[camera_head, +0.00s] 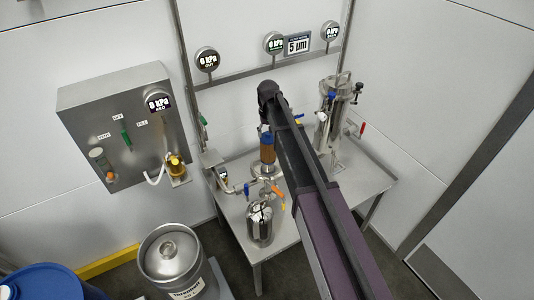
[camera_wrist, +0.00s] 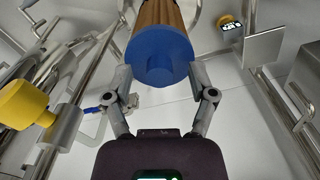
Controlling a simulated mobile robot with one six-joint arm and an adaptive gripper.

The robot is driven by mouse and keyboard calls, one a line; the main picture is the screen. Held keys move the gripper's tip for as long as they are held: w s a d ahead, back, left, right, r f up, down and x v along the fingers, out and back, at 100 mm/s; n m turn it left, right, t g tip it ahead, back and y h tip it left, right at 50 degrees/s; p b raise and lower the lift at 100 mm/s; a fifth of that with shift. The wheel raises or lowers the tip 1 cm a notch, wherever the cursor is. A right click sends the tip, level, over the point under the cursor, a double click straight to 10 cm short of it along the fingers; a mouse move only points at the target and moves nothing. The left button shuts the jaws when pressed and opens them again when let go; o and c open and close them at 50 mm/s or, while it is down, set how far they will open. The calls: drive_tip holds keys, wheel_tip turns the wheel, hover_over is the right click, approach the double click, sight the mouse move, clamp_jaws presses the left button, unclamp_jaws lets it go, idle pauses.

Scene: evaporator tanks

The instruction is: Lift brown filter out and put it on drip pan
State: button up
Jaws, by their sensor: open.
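The brown filter (camera_head: 267,154) has a blue cap and stands upright over a steel base (camera_head: 266,170) on the steel table. In the wrist view its blue end cap (camera_wrist: 158,62) fills the upper middle, with the brown ribbed body (camera_wrist: 155,12) beyond it. My gripper (camera_wrist: 162,80) is open, with one finger on either side of the blue cap. It holds nothing; I cannot tell whether the fingers touch the cap. In the head view my dark arm crosses the table and hides part of it. I cannot make out the drip pan for certain.
A tall steel housing (camera_head: 333,118) stands at the table's back right. A small steel canister (camera_head: 260,225) and orange-handled and blue-handled valves stand near the filter. A control panel (camera_head: 127,122) hangs at left above a steel keg (camera_head: 175,255) and a blue drum (camera_head: 45,283).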

drive_tip(key=shift+f, duration=0.3)
idle(0.4)
clamp_jaws()
